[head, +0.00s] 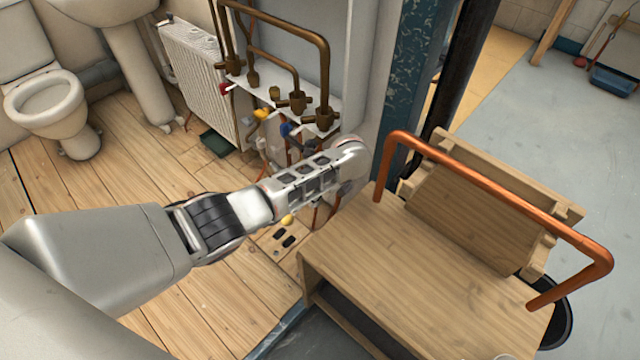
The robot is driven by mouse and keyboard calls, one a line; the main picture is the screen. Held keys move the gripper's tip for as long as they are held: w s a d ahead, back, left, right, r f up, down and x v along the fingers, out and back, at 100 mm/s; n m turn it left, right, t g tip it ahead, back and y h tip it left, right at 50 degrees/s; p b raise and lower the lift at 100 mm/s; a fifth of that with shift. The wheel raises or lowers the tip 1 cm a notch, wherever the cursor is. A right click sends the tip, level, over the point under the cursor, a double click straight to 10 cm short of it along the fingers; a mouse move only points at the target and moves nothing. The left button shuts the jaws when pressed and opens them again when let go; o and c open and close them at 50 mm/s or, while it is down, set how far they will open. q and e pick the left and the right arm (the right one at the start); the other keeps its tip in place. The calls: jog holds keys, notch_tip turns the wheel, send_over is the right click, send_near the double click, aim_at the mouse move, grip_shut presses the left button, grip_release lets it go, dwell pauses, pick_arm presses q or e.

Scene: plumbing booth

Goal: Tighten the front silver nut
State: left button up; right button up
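My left arm reaches in from the left. Its light, slotted end section (315,178) lies across the area below the pipe shelf, and its rounded tip hides part of the pipework. I take the far end for my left gripper (350,165); its fingers cannot be made out, and neither can anything held in them. Valves with a red (225,88), a yellow (262,113) and a blue (288,129) handle sit along the white shelf (328,103), under bronze pipes (325,60). No silver nut can be clearly picked out. My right gripper is out of view.
A wooden bench (390,270) stands at the right, with a bent copper pipe (480,178) above it. A blue post (408,75) stands behind. A radiator (195,75), a sink (110,25) and a toilet (50,105) are at the left. The plank floor between is mostly clear.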

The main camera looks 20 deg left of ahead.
pick_arm(q)
notch_tip(320, 180, up, 7)
jog(key=shift+f, duration=0.2)
dwell(0.3)
